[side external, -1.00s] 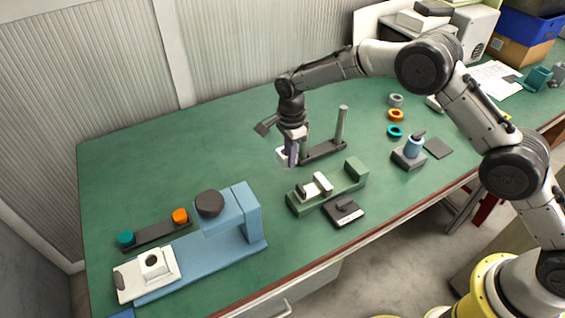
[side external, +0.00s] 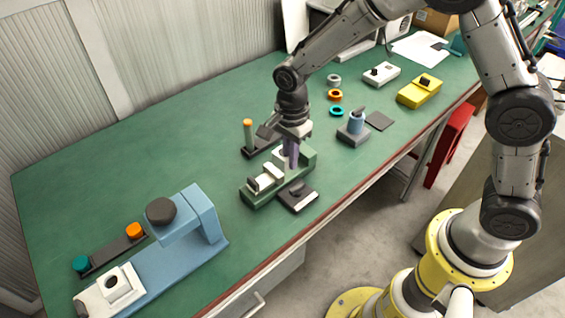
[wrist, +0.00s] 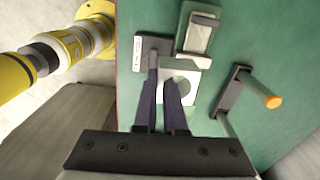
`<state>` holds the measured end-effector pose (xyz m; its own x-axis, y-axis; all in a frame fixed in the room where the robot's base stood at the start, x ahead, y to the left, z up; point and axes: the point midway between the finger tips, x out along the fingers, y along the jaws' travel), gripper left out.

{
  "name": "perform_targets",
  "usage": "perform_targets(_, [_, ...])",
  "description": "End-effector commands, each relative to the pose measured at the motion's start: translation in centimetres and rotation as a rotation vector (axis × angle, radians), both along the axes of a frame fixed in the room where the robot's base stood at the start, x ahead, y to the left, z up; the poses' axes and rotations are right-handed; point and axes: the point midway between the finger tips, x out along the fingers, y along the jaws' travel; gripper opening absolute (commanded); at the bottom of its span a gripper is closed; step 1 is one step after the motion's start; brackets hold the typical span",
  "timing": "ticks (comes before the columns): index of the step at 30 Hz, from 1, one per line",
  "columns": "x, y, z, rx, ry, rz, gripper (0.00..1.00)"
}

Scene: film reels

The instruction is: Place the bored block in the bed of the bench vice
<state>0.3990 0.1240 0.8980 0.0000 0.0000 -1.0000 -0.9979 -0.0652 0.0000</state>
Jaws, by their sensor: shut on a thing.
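The bored block (wrist: 195,90) is white with a round hole, and my gripper (wrist: 162,95) is shut on its wall in the wrist view. One finger overlaps the hole and the other is at the block's left side. In the side view my gripper (side external: 290,165) points down over the bench vice, with little of the block (side external: 281,152) showing. The bench vice (side external: 252,197) is green with pale jaw parts towards its left end. In the wrist view the vice (wrist: 183,25) lies beyond the block. Whether the block touches the bed is hidden.
A dark plate (side external: 299,197) lies in front of the vice. A rack with an orange-topped post (side external: 248,135) stands behind it. A blue press-like fixture (side external: 180,255) stands left, and a grey holder with a blue cylinder (side external: 353,130) right. Green bench between them is clear.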

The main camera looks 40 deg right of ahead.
Motion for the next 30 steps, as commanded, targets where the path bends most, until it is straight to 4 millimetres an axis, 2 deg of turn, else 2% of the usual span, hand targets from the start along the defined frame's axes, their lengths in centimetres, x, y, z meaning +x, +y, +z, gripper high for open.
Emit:
perform_targets(3, [-3.1, -2.3, 0.9, 0.001, -0.002, 0.001, 0.00])
perform_targets(9, [-7.5, -5.3, 2.2, 0.001, -0.003, -0.016, 0.00])
perform_targets(12, [-8.9, -6.3, 2.7, 0.000, -0.003, -0.031, 0.00])
perform_targets(16, [-9.7, -7.1, 3.4, 0.001, -0.005, -0.052, 0.00])
perform_targets(19, [-9.3, -7.3, 3.7, 0.000, -0.002, -0.063, 0.00])
perform_targets(22, [-8.0, -7.2, 3.2, 0.000, 0.001, -0.066, 0.00])
perform_targets(30, [-2.6, -6.3, 0.7, 0.000, 0.002, -0.066, 0.00])
